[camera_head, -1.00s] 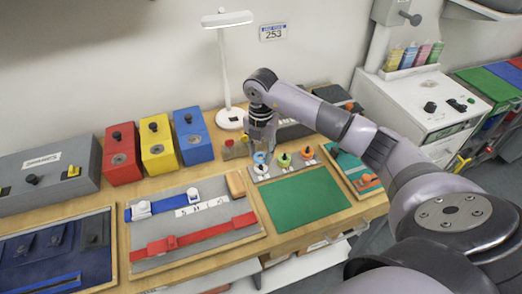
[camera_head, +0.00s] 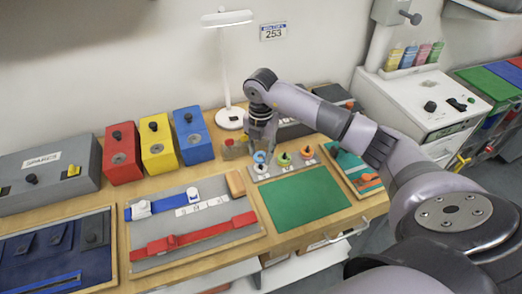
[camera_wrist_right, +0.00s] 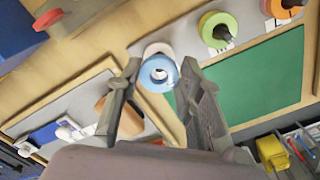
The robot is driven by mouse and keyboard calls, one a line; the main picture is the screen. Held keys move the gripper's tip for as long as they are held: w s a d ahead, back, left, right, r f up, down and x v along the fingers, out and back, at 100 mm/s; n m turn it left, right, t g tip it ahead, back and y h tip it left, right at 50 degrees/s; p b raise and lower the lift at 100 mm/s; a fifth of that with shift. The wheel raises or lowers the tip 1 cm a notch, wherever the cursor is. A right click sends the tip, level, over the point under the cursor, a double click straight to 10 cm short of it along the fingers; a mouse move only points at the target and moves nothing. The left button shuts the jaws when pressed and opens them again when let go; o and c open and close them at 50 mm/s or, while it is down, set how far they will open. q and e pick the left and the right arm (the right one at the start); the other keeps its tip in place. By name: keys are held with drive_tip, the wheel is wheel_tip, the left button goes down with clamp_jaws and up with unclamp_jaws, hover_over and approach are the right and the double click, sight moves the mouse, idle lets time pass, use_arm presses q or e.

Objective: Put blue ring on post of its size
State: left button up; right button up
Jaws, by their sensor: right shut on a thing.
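My right gripper (camera_head: 261,146) points down over the grey ring board (camera_head: 270,177) and is shut on the blue ring (camera_head: 260,157). In the right wrist view the blue ring (camera_wrist_right: 150,74) sits between the two fingertips (camera_wrist_right: 160,72), with a white round piece (camera_wrist_right: 157,49) just behind it. In the head view the blue ring is just above a white round piece (camera_head: 258,167) at the left of the board. I cannot tell whether a post passes through the ring. A green ring (camera_head: 283,160) and an orange ring (camera_head: 307,153) stand to the right. My left gripper is not in view.
A green mat (camera_head: 305,199) lies in front of the board. A lamp (camera_head: 229,118) and blue, yellow and red boxes (camera_head: 193,136) stand behind and left. A grey tray (camera_head: 195,221) with red and blue straps lies left. The mat is clear.

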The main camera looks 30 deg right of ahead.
drive_tip(key=shift+f+b, duration=0.4)
drive_tip(key=shift+f, duration=0.25)
idle(0.4)
drive_tip(key=o, duration=0.8)
drive_tip(key=shift+c, duration=0.2)
drive_tip(key=shift+o, duration=0.5)
drive_tip(key=o, duration=0.3)
drive_tip(key=shift+r, duration=0.1)
drive_tip(key=shift+r+p, duration=2.55)
drive_tip(key=shift+r, duration=0.9)
